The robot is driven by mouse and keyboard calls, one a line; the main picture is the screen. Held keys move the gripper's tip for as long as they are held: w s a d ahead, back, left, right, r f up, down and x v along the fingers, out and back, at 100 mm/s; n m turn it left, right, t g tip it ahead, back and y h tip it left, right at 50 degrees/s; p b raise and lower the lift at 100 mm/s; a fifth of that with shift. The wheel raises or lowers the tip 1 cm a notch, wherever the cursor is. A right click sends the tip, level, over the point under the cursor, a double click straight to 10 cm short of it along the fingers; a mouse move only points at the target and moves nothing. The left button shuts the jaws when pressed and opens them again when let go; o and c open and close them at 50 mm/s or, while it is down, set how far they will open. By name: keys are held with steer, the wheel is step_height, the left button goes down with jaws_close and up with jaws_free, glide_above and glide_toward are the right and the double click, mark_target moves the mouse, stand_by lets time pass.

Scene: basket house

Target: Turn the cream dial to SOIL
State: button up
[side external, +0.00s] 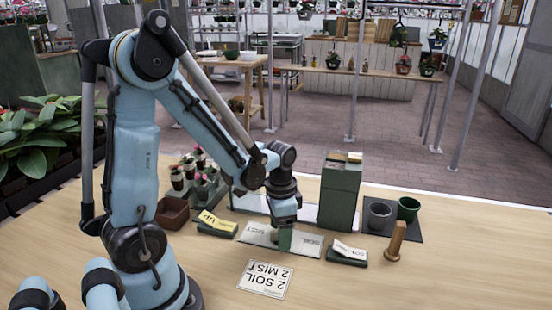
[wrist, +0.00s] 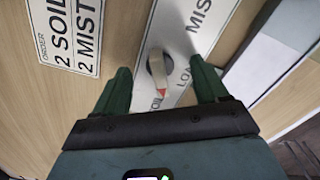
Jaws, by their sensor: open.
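The cream dial (wrist: 158,70) sits on a white label plate (wrist: 172,30) in the wrist view. Its red tip points down the picture, close to the partly covered letters "OIL", with "LOA..." letters to its right. "MIST" is printed at the upper end of the plate. My gripper (wrist: 158,64) is open, with one green finger on each side of the dial and gaps showing between. In the side external view my gripper (side external: 284,238) is low over the plate (side external: 258,235) and hides the dial.
An order card (side external: 265,279) reading "2 SOIL 2 MIST" lies in front. A green dispenser box (side external: 341,190), pots (side external: 378,216) on a dark mat, a wooden handle (side external: 396,240) and a card block (side external: 347,254) stand right. A yellow-card block (side external: 216,224) is left.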

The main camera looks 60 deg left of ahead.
steer(key=shift+o, duration=0.9)
steer(key=shift+r, duration=0.1)
steer(key=shift+r, duration=3.4)
steer(key=d+r+n+t, duration=0.3)
steer(key=d+r+t, duration=0.2)
steer(key=d+t, duration=0.2)
steer(key=shift+d+r, duration=0.3)
steer(key=shift+d, duration=0.15)
